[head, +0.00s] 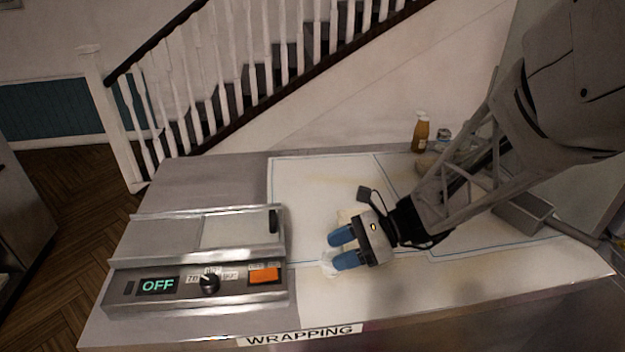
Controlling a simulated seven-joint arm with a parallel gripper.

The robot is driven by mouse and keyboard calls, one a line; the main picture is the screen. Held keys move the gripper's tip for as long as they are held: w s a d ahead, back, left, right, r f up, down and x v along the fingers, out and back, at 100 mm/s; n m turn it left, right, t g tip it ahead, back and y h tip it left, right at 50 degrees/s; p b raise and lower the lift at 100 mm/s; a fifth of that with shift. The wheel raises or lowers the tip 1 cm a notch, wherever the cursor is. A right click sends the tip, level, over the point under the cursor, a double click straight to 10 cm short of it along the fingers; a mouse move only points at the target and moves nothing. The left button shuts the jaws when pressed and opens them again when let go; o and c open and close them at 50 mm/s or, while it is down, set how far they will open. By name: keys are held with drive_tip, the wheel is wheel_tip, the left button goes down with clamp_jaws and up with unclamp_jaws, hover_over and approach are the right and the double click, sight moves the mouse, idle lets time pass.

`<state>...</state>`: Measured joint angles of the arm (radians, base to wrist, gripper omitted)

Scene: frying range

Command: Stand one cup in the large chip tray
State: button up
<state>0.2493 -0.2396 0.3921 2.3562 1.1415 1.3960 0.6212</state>
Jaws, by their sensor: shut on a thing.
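My gripper (341,248) has blue fingertips and is low over the white wrapping surface, right of the heat-sealing machine. It is shut on a small pale thing (329,268), probably a cup, which shows just below and left of the fingertips. Its shape and tilt are hard to tell, as the fingers hide much of it. No large chip tray can be clearly made out.
The silver machine (190,228) with an OFF display fills the counter's left. A sauce bottle (421,133), a jar (442,138) and a brownish round item (428,163) stand at the back right. A grey metal box (523,210) is at right. White surface (315,185) behind the gripper is clear.

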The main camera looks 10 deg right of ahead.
drive_tip(key=shift+d, duration=0.15)
drive_tip(key=shift+s+d+r+m+t+h, duration=0.2)
drive_tip(key=shift+d+m+t, duration=0.65)
drive_tip(key=shift+d, duration=0.4)
drive_tip(key=shift+s+d+r+m+t+h, duration=0.1)
drive_tip(key=shift+s+d+m+t+h, duration=0.1)
drive_tip(key=shift+d+m+t, duration=0.9)
drive_tip(key=shift+s+d+r+m+t+h, duration=0.15)
drive_tip(key=shift+d+m+t, duration=0.45)
drive_tip(key=shift+d, duration=0.95)
drive_tip(key=shift+c, duration=0.3)
drive_tip(key=shift+d+t, duration=0.1)
drive_tip(key=shift+t, duration=0.15)
clamp_jaws()
